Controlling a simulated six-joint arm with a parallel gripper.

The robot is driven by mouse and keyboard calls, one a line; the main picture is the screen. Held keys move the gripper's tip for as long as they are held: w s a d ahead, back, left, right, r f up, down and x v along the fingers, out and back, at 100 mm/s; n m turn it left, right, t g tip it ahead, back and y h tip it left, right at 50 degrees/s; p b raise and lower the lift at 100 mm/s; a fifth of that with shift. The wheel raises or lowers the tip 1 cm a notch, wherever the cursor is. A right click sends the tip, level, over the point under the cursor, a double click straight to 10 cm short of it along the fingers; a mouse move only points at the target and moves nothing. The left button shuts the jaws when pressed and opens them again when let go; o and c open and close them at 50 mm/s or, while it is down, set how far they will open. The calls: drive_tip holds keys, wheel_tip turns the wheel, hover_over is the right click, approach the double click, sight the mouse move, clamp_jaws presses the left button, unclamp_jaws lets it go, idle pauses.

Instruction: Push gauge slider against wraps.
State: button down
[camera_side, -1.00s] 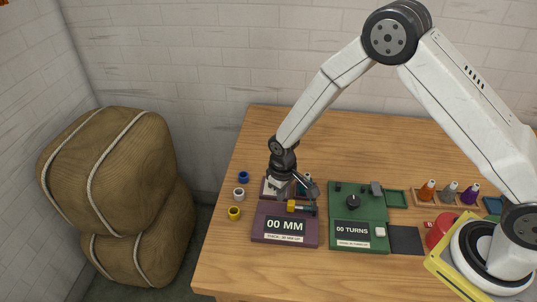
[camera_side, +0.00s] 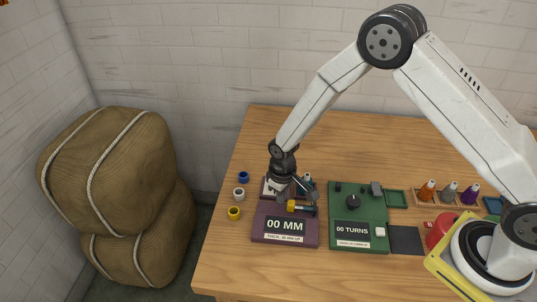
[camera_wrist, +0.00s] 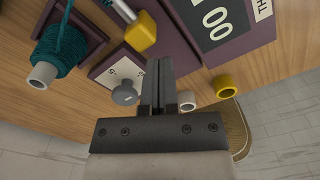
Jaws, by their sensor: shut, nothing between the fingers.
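The purple gauge (camera_side: 262,237) shows 00 MM on its dark display; it also shows in the wrist view (camera_wrist: 190,48). Its yellow slider (camera_wrist: 140,32) sits at the gauge's back edge beside a grey bar (camera_wrist: 122,9); the slider also shows in the side view (camera_side: 291,205). A teal wool wrap (camera_wrist: 60,48) is wound on a pale-ended spool (camera_wrist: 42,74), mostly hidden behind my gripper from the side. My gripper (camera_wrist: 158,62) is shut and empty. In the wrist view its tips appear just below the slider, with a visible gap between them.
A small plate with a grey knob (camera_wrist: 124,94) is close beside my fingers. Blue, white and yellow rings (camera_side: 234,213) lie at the left. A green 00 TURNS counter (camera_side: 337,214) stands right of the gauge. Orange, grey and purple spools (camera_side: 427,190) stand farther right.

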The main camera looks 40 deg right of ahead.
sight(293, 203)
drive_tip(key=shift+f, duration=0.6)
drive_tip(key=shift+s+d, duration=0.1)
drive_tip(key=shift+d, duration=0.05)
drive_tip(key=shift+s+d, duration=1.2)
drive_tip(key=shift+s, duration=0.05)
idle(0.4)
drive_tip(key=shift+w+a, duration=0.1)
idle(0.3)
drive_tip(key=shift+r, duration=4)
drive_tip(key=shift+r, duration=0.1)
